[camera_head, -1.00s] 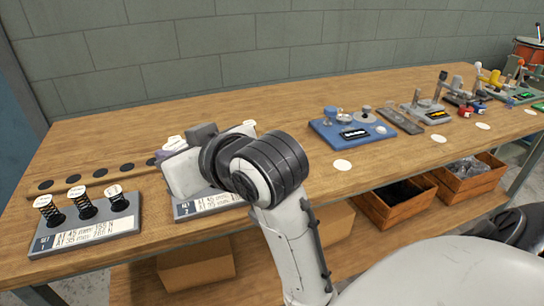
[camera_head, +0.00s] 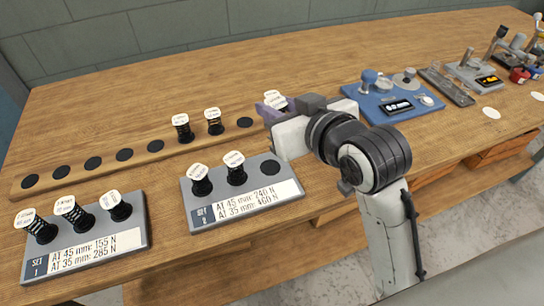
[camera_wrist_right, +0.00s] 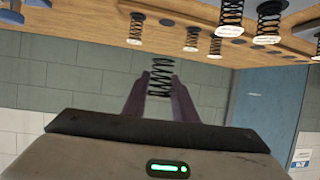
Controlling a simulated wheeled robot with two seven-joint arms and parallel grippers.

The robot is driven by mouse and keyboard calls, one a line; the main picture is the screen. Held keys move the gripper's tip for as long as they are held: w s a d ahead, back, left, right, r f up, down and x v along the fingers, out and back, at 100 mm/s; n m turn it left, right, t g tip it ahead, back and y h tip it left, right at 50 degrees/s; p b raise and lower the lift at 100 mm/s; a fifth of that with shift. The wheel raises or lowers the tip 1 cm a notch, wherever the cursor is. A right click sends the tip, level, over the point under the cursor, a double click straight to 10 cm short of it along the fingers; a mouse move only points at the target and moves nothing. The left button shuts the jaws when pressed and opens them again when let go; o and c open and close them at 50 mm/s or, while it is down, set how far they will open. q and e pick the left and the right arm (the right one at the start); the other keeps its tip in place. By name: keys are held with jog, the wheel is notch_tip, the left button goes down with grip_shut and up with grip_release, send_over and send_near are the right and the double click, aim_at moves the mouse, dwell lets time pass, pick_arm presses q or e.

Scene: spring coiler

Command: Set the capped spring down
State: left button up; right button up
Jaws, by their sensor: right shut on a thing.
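My right gripper (camera_head: 272,108) is shut on a capped spring (camera_wrist_right: 161,78). In the head view its white cap (camera_head: 276,99) shows just above the purple fingers, while its coil is mostly hidden. In the right wrist view, which is upside down, the black coil stands between the fingers, clear of other springs. The grey set 2 tray (camera_head: 206,215) holds two capped springs (camera_head: 201,181) and has one empty dark seat (camera_head: 270,167) at its right. The gripper is behind and right of that seat. My left gripper is not in view.
A long wooden rack (camera_head: 100,171) behind the trays has several empty dark spots and two capped springs (camera_head: 182,127). The set 1 tray (camera_head: 98,251) at front left holds three springs. A blue device (camera_head: 385,103) stands right of the gripper.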

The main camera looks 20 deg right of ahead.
notch_tip(320, 180, down, 3)
jog(key=s+a, duration=0.1)
jog(key=a, duration=0.1)
jog(key=b, duration=0.1)
send_over(270, 167)
jog(key=shift+y, duration=0.4)
notch_tip(270, 167, down, 4)
jog(key=shift+s+f, duration=0.1)
jog(key=shift+f, duration=0.1)
notch_tip(270, 167, down, 4)
jog(key=shift+f+b, duration=0.2)
jog(key=shift+b, duration=0.3)
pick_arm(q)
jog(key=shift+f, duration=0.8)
pick_arm(e)
jog(key=o, duration=1)
jog(key=shift+f, duration=0.15)
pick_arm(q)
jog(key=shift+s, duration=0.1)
